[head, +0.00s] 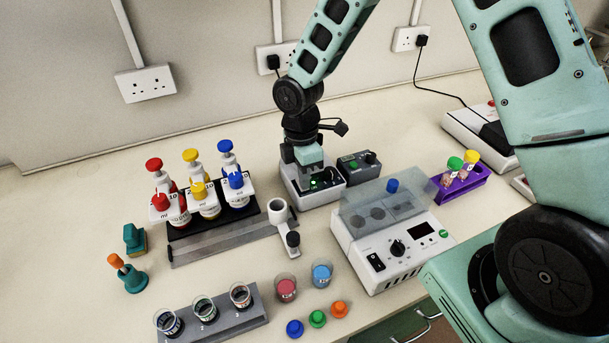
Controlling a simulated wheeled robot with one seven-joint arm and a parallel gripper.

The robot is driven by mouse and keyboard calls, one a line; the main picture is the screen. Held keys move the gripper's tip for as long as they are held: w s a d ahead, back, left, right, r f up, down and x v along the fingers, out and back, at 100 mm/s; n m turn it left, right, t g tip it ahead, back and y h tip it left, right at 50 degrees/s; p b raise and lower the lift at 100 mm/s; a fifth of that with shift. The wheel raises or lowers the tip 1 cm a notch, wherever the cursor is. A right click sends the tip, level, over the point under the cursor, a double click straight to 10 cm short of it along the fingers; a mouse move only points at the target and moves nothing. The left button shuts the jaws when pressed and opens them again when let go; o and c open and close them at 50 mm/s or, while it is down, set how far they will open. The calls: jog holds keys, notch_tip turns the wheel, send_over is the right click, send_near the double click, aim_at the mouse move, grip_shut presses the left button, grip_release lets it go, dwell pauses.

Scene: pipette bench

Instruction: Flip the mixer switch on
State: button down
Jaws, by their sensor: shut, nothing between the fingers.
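A small white unit with a dark top panel (330,183) stands at the back middle of the bench; I take it to be the mixer. A green light (314,184) glows on its panel. My gripper (311,171) points down over this panel, shut and empty. Its fingertips are close to the panel; I cannot tell whether they touch it. The gripper hides part of the panel, and the switch position is not clear.
A dark grey box (350,172) stands just right of the unit. A white instrument (381,262) with a clear lid is in front. Bottles on a black tray (256,211) stand left. A purple tube rack (470,188) is right. Cups and caps lie near the front.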

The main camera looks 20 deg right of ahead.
jog(key=shift+w+r, duration=0.1)
jog(key=shift+w, duration=0.65)
